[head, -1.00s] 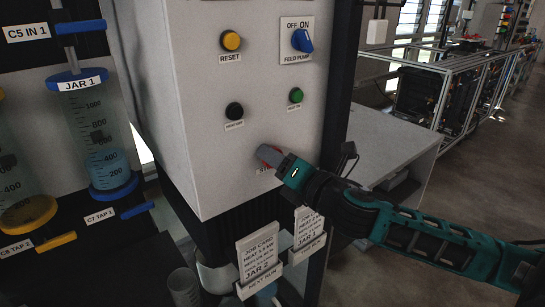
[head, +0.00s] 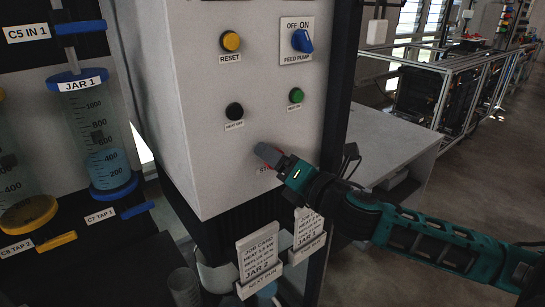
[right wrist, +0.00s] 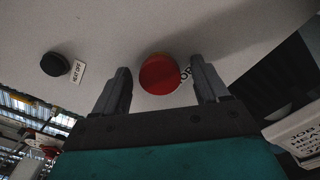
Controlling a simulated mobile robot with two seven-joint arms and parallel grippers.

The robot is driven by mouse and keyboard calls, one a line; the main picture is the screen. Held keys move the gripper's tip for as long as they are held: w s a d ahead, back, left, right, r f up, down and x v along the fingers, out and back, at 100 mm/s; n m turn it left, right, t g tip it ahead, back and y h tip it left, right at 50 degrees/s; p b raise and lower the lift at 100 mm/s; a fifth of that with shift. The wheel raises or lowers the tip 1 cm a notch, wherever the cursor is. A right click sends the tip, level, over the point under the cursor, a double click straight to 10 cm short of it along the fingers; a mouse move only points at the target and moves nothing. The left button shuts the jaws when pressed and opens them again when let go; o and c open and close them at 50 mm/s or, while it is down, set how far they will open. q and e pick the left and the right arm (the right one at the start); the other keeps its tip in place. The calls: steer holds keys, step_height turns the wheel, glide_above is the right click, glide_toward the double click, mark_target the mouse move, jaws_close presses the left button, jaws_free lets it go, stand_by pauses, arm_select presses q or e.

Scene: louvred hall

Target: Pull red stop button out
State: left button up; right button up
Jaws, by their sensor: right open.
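The red stop button (right wrist: 160,74) sits on the pale front panel of the control box, and in the right wrist view its round red head shows between my two fingers. My right gripper (right wrist: 160,88) is open, with one finger on each side of the button and a visible gap to each. In the head view the right gripper (head: 268,153) reaches the lower part of the panel from the right and hides nearly all of the button. Part of its label (head: 265,169) shows just below the gripper. My left gripper is not in view.
On the same panel are a black heat-off button (head: 234,111), a green button (head: 296,95), a yellow reset button (head: 231,41) and a blue feed pump switch (head: 302,40). Job cards (head: 260,252) hang below the box. Jar 1 (head: 101,140) stands at left.

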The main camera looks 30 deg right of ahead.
steer(key=s, duration=0.7)
steer(key=shift+d, duration=0.25)
steer(key=s+d+p, duration=0.1)
steer(key=s+p, duration=0.3)
steer(key=s, duration=0.8)
steer(key=shift+s, duration=0.4)
stand_by(1.1)
